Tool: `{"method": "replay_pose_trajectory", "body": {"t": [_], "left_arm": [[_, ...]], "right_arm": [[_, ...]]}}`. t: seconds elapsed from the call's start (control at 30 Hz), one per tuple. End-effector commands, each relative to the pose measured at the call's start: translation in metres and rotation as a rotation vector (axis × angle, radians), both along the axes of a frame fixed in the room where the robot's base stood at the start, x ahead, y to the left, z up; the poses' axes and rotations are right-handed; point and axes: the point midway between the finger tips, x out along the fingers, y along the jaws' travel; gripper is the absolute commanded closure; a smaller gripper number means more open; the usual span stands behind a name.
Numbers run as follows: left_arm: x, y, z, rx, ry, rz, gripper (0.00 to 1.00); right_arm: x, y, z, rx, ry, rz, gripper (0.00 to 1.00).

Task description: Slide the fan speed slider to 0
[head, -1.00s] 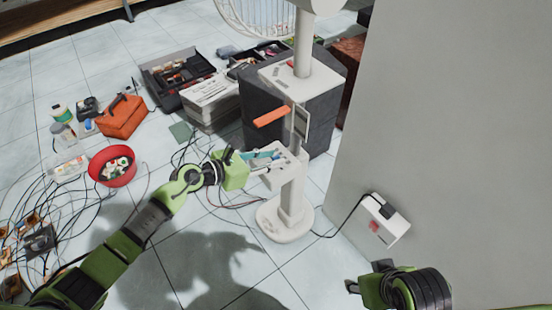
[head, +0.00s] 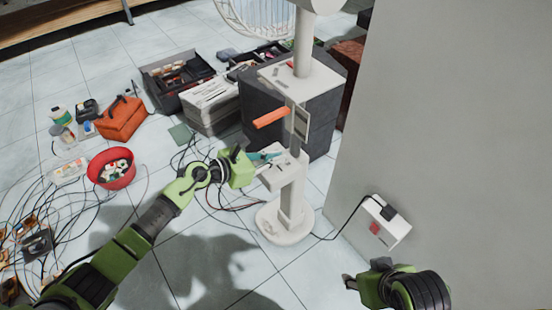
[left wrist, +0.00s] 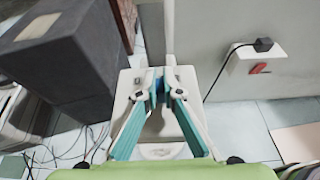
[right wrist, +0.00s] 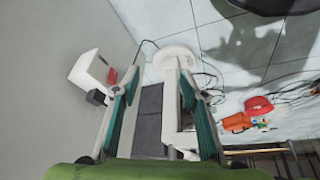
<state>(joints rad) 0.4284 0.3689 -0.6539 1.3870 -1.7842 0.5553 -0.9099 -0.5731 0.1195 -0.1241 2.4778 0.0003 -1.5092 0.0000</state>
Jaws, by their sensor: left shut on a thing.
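The white pedestal fan (head: 292,200) stands on the floor, with a box-like control part low on its pole. My left gripper (head: 266,157) reaches this part from the left. In the left wrist view its teal fingers (left wrist: 158,90) come together at the tips over the white part, shut on what seems to be the fan speed slider. The fingertips hide the slider itself, so its position cannot be read. My right gripper (head: 352,283) is off to the lower right, away from the fan. In the right wrist view its fingers (right wrist: 157,84) are apart, with nothing between them.
A grey wall (head: 440,130) with a white socket box (head: 385,222) is at the right. A red bowl (head: 111,168), orange toolbox (head: 121,118) and loose cables lie at the left.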

Motion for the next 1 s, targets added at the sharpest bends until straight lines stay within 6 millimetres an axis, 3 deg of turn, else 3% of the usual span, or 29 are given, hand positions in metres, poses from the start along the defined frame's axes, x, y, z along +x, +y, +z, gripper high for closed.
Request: {"method": "replay_pose_trajectory", "body": {"t": [0.2,0.43,0.6,0.9,1.0], "left_arm": [[0.016,0.012,-0.004,0.004,-0.002,0.003,1.00],[0.028,0.021,-0.002,0.003,-0.002,0.002,1.00],[0.032,0.024,-0.001,0.002,0.000,0.003,1.00],[0.033,0.026,0.000,0.003,-0.002,0.006,1.00],[0.034,0.026,0.000,0.003,-0.003,0.007,0.75]], "right_arm": [[0.051,0.016,0.010,0.045,-0.215,0.018,0.60],[0.093,0.030,0.034,0.089,-0.419,0.033,0.60],[0.105,0.035,0.044,0.103,-0.485,0.038,0.60],[0.106,0.035,0.046,0.104,-0.490,0.038,0.60],[0.106,0.035,0.046,0.104,-0.490,0.038,0.60]]}}
